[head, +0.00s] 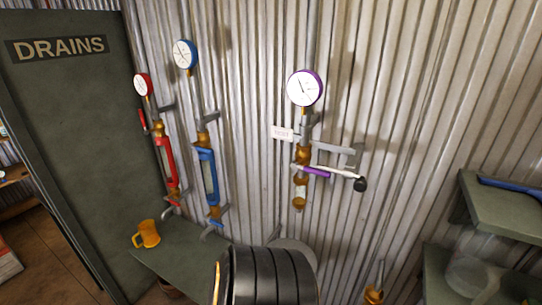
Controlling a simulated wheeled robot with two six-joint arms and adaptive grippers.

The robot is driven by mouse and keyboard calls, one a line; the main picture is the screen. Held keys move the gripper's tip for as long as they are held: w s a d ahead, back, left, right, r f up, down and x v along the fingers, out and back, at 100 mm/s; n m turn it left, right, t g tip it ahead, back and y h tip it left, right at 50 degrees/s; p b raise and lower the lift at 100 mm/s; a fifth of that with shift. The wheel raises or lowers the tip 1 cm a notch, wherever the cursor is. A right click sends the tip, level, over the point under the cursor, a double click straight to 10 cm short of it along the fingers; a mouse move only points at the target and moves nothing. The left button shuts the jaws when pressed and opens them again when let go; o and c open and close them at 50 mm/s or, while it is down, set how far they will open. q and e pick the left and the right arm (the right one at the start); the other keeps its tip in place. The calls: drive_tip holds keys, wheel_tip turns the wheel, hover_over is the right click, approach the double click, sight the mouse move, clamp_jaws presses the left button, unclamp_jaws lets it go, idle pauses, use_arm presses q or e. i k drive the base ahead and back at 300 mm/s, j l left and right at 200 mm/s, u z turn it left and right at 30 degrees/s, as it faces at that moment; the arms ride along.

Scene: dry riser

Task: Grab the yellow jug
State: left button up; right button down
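The yellow jug (146,234) stands upright at the left end of a dark green bench (185,258), low and left in the head view. It is orange-yellow, and its handle is on its left side. Nothing touches it except the bench top. Neither of my grippers is in view.
Red (143,85), blue (185,54) and purple (304,88) gauges top pipes on the corrugated wall. A door marked DRAINS (75,130) is left. A black ribbed object (268,276), perhaps mine, fills the bottom centre. Green shelves (505,205) stand right.

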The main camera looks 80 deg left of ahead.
sight(145, 236)
drive_tip(key=u, duration=3.9)
drive_tip(key=z, duration=0.5)
drive_tip(key=i+j+z, duration=0.2)
drive_tip(key=j, duration=0.15)
drive_tip(key=i+j+z, duration=0.2)
drive_tip(key=j, duration=0.15)
drive_tip(key=i+j+z, duration=0.2)
drive_tip(key=j, duration=0.2)
drive_tip(key=i+j+z, duration=0.2)
drive_tip(key=j, duration=0.25)
drive_tip(key=j+z, duration=0.2)
drive_tip(key=j, duration=0.2)
drive_tip(key=i+j, duration=0.1)
drive_tip(key=j, duration=0.55)
drive_tip(key=i+j, duration=0.15)
drive_tip(key=j, duration=0.5)
drive_tip(key=i+j+z, duration=0.1)
drive_tip(key=j, duration=0.6)
drive_tip(key=i+j, duration=0.1)
drive_tip(key=j, duration=0.55)
drive_tip(key=i+j, duration=0.1)
drive_tip(key=j, duration=0.55)
